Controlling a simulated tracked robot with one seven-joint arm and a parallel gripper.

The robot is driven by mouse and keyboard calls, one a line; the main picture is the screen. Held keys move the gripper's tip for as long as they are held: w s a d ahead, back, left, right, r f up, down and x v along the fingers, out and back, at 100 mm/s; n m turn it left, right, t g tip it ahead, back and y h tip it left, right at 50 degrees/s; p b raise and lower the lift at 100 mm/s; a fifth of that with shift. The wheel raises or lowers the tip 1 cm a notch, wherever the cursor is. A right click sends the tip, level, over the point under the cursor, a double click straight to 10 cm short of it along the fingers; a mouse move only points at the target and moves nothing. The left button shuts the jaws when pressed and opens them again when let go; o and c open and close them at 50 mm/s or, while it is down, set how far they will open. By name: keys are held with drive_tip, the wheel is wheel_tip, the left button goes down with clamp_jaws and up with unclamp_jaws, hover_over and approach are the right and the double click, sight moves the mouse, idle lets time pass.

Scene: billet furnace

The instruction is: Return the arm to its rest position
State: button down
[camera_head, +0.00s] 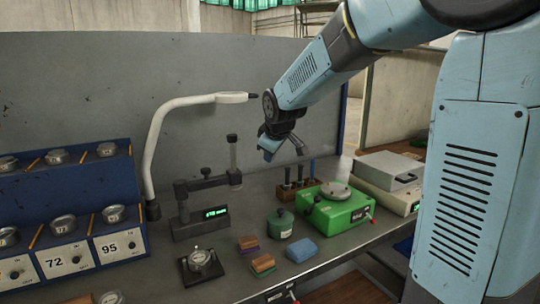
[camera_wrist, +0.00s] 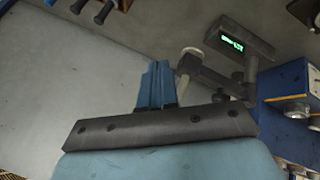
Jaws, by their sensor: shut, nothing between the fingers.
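My arm reaches in from the upper right of the head view, and my gripper (camera_head: 268,156) hangs above the back of the grey bench (camera_head: 235,260). Its blue fingers point down. In the wrist view the two blue fingers of my gripper (camera_wrist: 156,66) stand side by side, closed together, with nothing between them. The fingers are clear of the bench and touch nothing that I can see.
Below my gripper stand a green device (camera_head: 335,212), a small rack with dark tools (camera_head: 291,190) and a dark gauge stand (camera_head: 200,226). A white curved lamp (camera_head: 160,125) rises left of it. A blue cabinet (camera_head: 65,205) fills the left; a grey panel (camera_head: 90,85) stands behind.

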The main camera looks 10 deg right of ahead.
drive_tip(key=s+d+m, duration=0.3)
drive_tip(key=s, duration=0.7)
drive_tip(key=s+d+m+g, duration=0.1)
drive_tip(key=s+d+m, duration=0.2)
drive_tip(key=s, duration=0.8)
drive_tip(key=s+d+m, duration=0.4)
drive_tip(key=s, duration=0.7)
drive_tip(key=shift+d+r+g+h, duration=0.25)
drive_tip(key=shift+r+g+h, duration=0.15)
drive_tip(key=shift+r, duration=0.05)
